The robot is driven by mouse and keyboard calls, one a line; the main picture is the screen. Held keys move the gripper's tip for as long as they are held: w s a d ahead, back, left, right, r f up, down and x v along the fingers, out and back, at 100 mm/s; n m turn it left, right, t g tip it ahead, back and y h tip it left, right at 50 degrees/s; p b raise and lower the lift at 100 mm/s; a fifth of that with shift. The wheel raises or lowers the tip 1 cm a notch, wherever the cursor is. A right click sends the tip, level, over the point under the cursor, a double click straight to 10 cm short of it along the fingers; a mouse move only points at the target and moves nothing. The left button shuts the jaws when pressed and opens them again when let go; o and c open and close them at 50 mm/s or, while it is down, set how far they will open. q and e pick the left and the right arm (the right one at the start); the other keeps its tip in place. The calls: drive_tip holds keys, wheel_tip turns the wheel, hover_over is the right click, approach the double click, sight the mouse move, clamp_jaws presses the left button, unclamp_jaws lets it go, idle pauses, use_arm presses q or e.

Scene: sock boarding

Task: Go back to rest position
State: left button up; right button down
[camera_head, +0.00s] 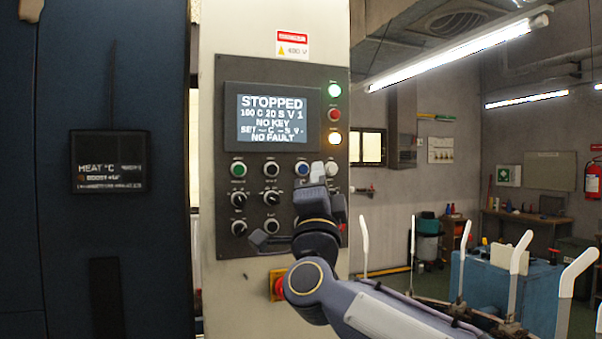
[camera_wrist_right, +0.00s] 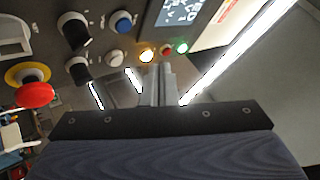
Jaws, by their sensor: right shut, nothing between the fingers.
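My right gripper (camera_head: 317,172) is raised in front of the control panel (camera_head: 230,110), at its lower right part. Its fingers are shut and empty, and they also show in the right wrist view (camera_wrist_right: 158,85). In the head view the fingertips appear beside the blue button (camera_head: 301,169) and the white button (camera_head: 332,168). I cannot tell whether they touch the panel. My right forearm comes in from the lower right and hides part of the lower panel. My left gripper is not in view.
The panel's screen (camera_head: 272,119) reads "STOPPED", "NO KEY" and "NO FAULT". A red emergency button (camera_head: 279,287) sits below the panel. A dark machine (camera_head: 60,240) stands at left. White upright boards (camera_head: 515,262) and a blue unit (camera_head: 480,280) stand at right.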

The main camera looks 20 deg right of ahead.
drive_tip(key=s+a+f+n+g+y, duration=0.3)
drive_tip(key=f+n+y, duration=0.5)
drive_tip(key=f+n, duration=0.15)
drive_tip(key=s+a+f+n+g+y, duration=0.3)
drive_tip(key=f+n+y, duration=0.45)
drive_tip(key=f, duration=0.25)
drive_tip(key=s+f+n+g, duration=0.1)
drive_tip(key=s+f+g, duration=0.5)
drive_tip(key=s+f, duration=0.5)
drive_tip(key=s+d+f+n+g+p, duration=0.1)
drive_tip(key=s+f+g, duration=0.5)
drive_tip(key=s+f, duration=0.5)
wheel_tip(320, 180, down, 7)
drive_tip(key=shift+s+r, duration=0.15)
drive_tip(key=shift+s, duration=0.2)
drive_tip(key=shift+d, duration=0.1)
